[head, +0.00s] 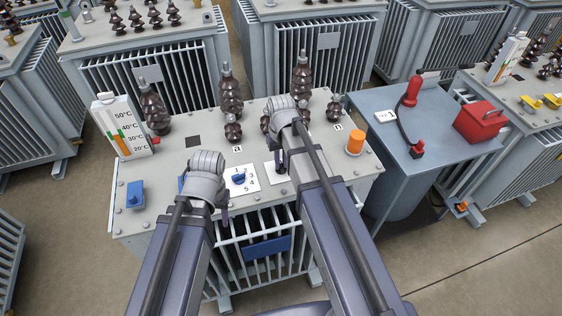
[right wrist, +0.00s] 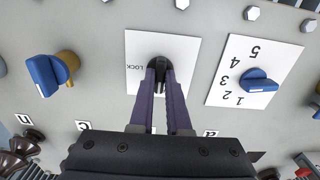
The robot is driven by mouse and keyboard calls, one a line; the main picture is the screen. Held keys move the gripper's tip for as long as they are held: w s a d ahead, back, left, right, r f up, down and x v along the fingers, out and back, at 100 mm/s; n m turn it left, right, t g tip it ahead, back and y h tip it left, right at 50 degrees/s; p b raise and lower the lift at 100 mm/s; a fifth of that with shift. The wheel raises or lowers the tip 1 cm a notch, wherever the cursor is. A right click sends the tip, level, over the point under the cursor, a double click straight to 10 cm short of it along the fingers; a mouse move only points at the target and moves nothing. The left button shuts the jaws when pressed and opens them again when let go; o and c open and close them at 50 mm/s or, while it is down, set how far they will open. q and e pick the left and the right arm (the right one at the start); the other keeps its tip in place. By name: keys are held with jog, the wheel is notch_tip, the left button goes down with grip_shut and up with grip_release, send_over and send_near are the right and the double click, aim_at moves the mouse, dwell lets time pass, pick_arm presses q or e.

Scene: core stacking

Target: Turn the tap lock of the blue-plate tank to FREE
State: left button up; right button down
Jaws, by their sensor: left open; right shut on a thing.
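The tank with the blue plate (head: 266,248) stands in the middle of the head view. The white lock plate (head: 270,171) on its lid is partly covered by my right arm. In the right wrist view this plate (right wrist: 186,48) reads LOCK on its left side; any other word is hidden. My right gripper (right wrist: 159,78) is shut on the dark tap lock knob (right wrist: 156,62), whose exact pointing I cannot tell. It also shows in the head view (head: 282,160). My left gripper (head: 203,207) is open over the lid's left part, its fingertips largely hidden.
A blue tap dial (head: 239,178) numbered 1 to 5 sits beside the lock; it also shows in the right wrist view (right wrist: 258,82). Brown insulators (head: 230,92), a thermometer gauge (head: 124,130) and an orange cap (head: 355,142) rise from the lid. A grey-blue table (head: 384,108) stands to the right.

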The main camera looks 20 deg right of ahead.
dwell(0.3)
jog(key=c, duration=0.9)
grip_release()
jog(key=shift+r, duration=0.1)
notch_tip(320, 180, up, 8)
jog(key=p, duration=0.8)
jog(key=shift+f, duration=0.2)
jog(key=s+a+n, duration=0.1)
jog(key=s+a, duration=0.2)
jog(key=s, duration=0.2)
jog(key=s+a+n, duration=0.1)
jog(key=s+a, duration=0.3)
jog(key=s, duration=0.1)
jog(key=s+a+n+h, duration=0.1)
jog(key=s+a, duration=0.2)
jog(key=s, duration=0.2)
jog(key=shift+a, duration=0.25)
